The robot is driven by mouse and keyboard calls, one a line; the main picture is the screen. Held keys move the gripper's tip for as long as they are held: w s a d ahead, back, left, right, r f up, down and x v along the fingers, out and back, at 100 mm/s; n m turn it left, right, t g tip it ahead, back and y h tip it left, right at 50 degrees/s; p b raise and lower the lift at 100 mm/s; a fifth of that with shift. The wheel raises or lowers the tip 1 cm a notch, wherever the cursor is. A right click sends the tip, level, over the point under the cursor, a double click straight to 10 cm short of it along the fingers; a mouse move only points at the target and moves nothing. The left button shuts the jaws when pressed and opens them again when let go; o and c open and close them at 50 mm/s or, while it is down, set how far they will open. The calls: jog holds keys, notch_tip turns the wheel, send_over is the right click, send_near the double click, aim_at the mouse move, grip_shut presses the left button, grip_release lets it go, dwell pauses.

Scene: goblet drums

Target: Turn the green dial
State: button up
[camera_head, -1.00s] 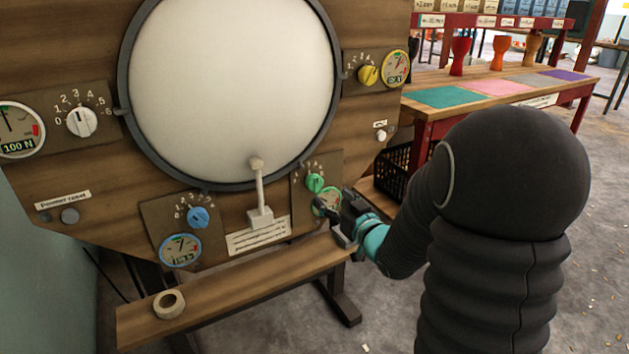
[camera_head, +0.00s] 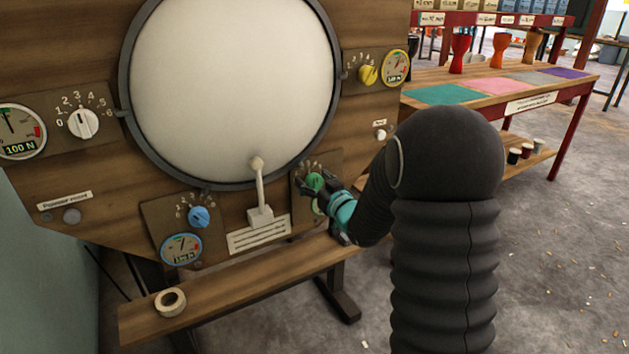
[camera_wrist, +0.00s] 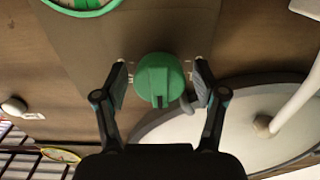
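The green dial (camera_head: 315,182) sits on a small panel at the lower right of the wooden board. In the wrist view the green dial (camera_wrist: 159,80) is centred, with its raised grip bar upright in the picture. My gripper (camera_head: 318,186) is at the dial, its fingers partly covering it in the head view. In the wrist view my gripper (camera_wrist: 159,76) is open, with one finger on each side of the dial and a gap showing on both sides. The green-rimmed gauge (camera_wrist: 85,3) is by the dial, mostly hidden behind my gripper in the head view.
A metal lever (camera_head: 259,190) stands left of the green dial, before the large round drumhead (camera_head: 235,85). A blue dial (camera_head: 199,217), white dial (camera_head: 83,124) and yellow dial (camera_head: 369,75) are on the board. A wooden ledge (camera_head: 235,292) with a tape roll (camera_head: 170,302) runs below.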

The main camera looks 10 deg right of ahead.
jog(key=c, duration=1)
jog(key=shift+o, duration=0.2)
jog(key=shift+m, duration=0.4)
jog(key=shift+d+m+b, duration=0.15)
jog(key=shift+m+b, duration=0.45)
jog(key=shift+m, duration=1.9)
jog(key=o, duration=1.1)
jog(key=shift+o, duration=0.2)
